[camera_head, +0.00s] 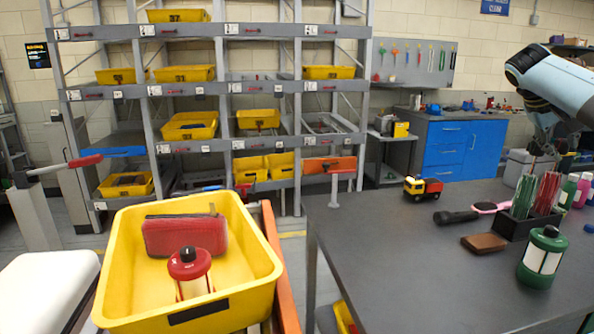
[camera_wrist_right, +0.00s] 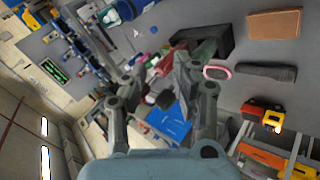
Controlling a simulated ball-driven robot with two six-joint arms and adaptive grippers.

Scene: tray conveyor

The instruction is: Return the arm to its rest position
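My right arm comes in at the upper right of the head view, and its gripper (camera_head: 541,152) is raised above the back of the grey table, fingers pointing down. In the right wrist view my right gripper (camera_wrist_right: 160,78) has its two fingers spread apart, with nothing between them. It touches no object that I can see. My left gripper is in neither view.
A yellow tray (camera_head: 250,242) holds a red case (camera_head: 184,236) and a red-topped lantern (camera_head: 190,272). The grey table (camera_head: 390,270) carries a toy truck (camera_head: 423,188), flashlight (camera_head: 455,217), brown wallet (camera_head: 484,243), green lantern (camera_head: 543,258) and dark holder (camera_head: 516,228). Its left front is clear.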

